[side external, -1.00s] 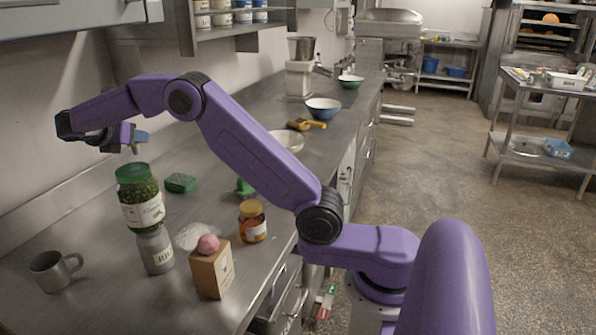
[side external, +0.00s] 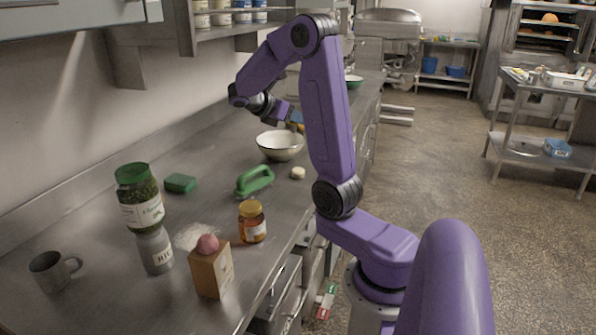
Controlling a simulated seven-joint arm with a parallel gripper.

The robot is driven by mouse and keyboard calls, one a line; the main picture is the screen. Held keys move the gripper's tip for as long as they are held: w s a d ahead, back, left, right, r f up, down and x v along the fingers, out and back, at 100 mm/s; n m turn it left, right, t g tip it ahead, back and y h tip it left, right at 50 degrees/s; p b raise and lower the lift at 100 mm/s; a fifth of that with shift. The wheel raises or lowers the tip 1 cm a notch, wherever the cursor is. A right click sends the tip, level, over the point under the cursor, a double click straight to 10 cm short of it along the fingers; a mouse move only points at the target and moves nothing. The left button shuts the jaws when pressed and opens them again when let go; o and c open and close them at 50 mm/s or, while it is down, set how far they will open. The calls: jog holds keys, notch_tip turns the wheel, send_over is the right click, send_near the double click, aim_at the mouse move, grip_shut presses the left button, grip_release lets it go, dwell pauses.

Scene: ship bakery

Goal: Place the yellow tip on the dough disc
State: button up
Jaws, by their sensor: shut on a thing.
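The dough disc (side external: 298,173) is a small pale round piece lying on the steel counter near its front edge, just right of and nearer than a cream bowl. My gripper (side external: 296,118) is above and behind the disc, over the far right side of the bowl, apart from both. Its fingers are shut on a small yellowish thing, taken to be the yellow tip; at its fingertips a bit of yellow shows, but I cannot separate it clearly from the yellow scoop behind.
The cream bowl (side external: 280,147) and a green handled tool (side external: 255,181) flank the disc.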

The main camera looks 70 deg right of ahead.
jog(key=s+d+m, duration=0.1)
jog(key=s, duration=0.5)
send_over(298, 170)
jog(key=shift+g+y, duration=0.3)
jog(key=shift+g, duration=0.1)
jog(key=f, duration=1.4)
jog(key=shift+s+a+f, duration=0.2)
jog(key=shift+f, duration=0.15)
jog(key=shift+w+d+f, duration=0.15)
jog(key=shift+d+f, duration=0.1)
jog(key=shift+f, duration=0.15)
jog(key=shift+w+f, duration=0.1)
jog(key=shift+f, duration=1.5)
jog(key=shift+f, duration=0.1)
jog(key=o, duration=1)
